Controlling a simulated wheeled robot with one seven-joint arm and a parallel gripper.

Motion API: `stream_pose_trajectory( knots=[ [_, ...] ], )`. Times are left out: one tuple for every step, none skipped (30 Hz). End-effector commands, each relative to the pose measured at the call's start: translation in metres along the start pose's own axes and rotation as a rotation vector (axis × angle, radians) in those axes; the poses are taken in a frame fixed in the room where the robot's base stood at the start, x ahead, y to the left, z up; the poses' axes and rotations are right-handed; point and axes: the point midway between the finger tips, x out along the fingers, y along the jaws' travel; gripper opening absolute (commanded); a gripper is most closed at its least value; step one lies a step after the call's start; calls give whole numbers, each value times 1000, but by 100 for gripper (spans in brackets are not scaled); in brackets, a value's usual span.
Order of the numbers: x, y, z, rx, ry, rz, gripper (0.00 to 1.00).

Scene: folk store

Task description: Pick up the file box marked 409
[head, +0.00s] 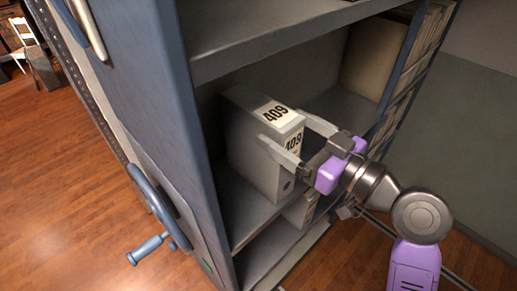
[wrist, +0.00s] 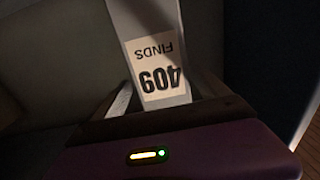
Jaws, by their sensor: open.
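The file box marked 409 (head: 251,142) is grey and stands upright on a shelf of the metal shelving unit. I cannot tell whether the fingers touch the box. The gripper's fingers also show in the wrist view (wrist: 160,97), partly hidden by the gripper body.
The blue shelving unit (head: 165,90) has a side panel at left with a hand wheel (head: 158,205). An upper shelf (head: 270,45) lies above the box. A lower box (head: 302,208) sits beneath. Shelf space right of the box is free. Wooden floor (head: 75,190) lies at left.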

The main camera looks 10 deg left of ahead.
Motion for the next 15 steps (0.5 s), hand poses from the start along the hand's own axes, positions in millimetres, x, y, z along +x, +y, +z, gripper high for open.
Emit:
stream_pose_trajectory(
  knots=[
    [5, 0, -1, 1, -1, -1, 85],
    [8, 0, -2, 1, -2, 0, 85],
    [12, -1, -2, 1, -1, 0, 85],
    [15, -2, -3, 0, -2, -1, 85],
    [20, -3, -3, 1, -2, -1, 85],
    [26, -4, -4, 1, -2, -1, 85],
    [30, -5, -4, 2, -2, -2, 85],
    [35, -6, -4, 2, -2, -2, 85],
    [40, -6, -4, 1, -2, -1, 85],
    [44, -5, -3, 1, -2, 0, 85],
    [48, -5, -3, 0, -1, 1, 85],
    [51, -5, -2, 0, -1, 1, 85],
    [54, -5, -2, 0, -1, 1, 85],
    [55, -5, -1, 0, -2, 1, 85],
    [56, -5, 0, 0, -2, 1, 85]
  ],
)
